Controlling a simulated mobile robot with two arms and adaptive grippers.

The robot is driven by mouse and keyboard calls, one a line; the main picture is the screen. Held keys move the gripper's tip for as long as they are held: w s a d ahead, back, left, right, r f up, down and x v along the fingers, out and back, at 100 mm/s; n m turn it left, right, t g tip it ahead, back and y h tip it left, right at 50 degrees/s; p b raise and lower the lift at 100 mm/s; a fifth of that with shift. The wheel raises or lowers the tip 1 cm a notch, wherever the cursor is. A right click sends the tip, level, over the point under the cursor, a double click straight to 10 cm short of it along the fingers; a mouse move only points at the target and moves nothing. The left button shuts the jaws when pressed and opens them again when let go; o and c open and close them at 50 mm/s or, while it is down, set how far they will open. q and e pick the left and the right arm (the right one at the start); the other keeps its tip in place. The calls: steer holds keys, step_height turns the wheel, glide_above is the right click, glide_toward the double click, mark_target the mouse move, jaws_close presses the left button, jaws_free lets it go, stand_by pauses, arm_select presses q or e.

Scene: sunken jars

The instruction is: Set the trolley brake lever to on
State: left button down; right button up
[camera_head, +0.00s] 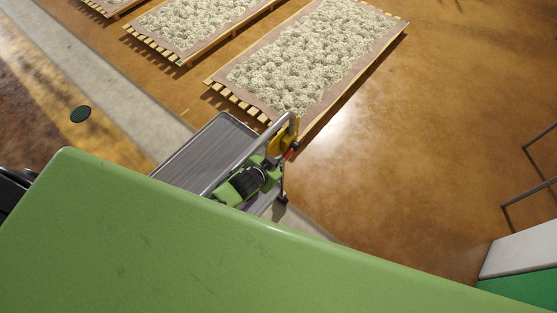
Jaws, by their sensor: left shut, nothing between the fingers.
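The trolley (207,150) stands in the middle of the view, with a grey ribbed deck and a pale metal handle bar on its right side. A yellow part (287,133) sits at the upper end of the handle bar. A small red piece (294,147) shows beside it; I cannot tell whether this is the brake lever or how it is set. My left gripper (273,162), green and black, is shut and empty close to the yellow part and the handle bar. Whether it touches them is unclear. My right gripper is not in view.
Long wooden racks with pale, lumpy contents, the nearest one (240,99) just beyond the trolley, lie on the brown floor. Dark rails (530,196) stand at the right edge. The shiny floor (410,160) right of the trolley is clear. My green body covers the foreground.

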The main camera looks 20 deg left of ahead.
arm_select(q)
steer(key=shift+f, duration=0.2)
stand_by(0.3)
steer(key=shift+f+t+b, duration=0.25)
steer(key=shift+t+b, duration=0.05)
steer(key=shift+b, duration=0.25)
steer(key=shift+s+f+b, duration=0.1)
steer(key=shift+f+b, duration=0.05)
steer(key=shift+b, duration=0.15)
steer(key=shift+t, duration=0.4)
steer(key=shift+s+f+t+h+b, duration=0.15)
steer(key=shift+f+t+h+b, duration=0.5)
steer(key=shift+b, duration=0.75)
step_height(320, 180, down, 3)
steer(key=t+b, duration=0.1)
steer(key=b, duration=0.7)
steer(key=shift+s+a+f, duration=0.1)
steer(key=shift+s+f, duration=0.05)
steer(key=shift+f, duration=0.05)
steer(key=shift+w+d+f+n+t+h+b, duration=0.15)
steer(key=shift+w+f+t+b, duration=0.45)
steer(key=shift+b, duration=1.15)
steer(key=shift+w+d+f+n+t+h+b, duration=0.1)
steer(key=shift+w+f+t+b, duration=0.15)
steer(key=shift+f+t+b, duration=0.8)
steer(key=shift+w+d+f+n+t+h+b, duration=0.15)
steer(key=shift+w+f+b, duration=0.55)
steer(key=shift+b, duration=1.7)
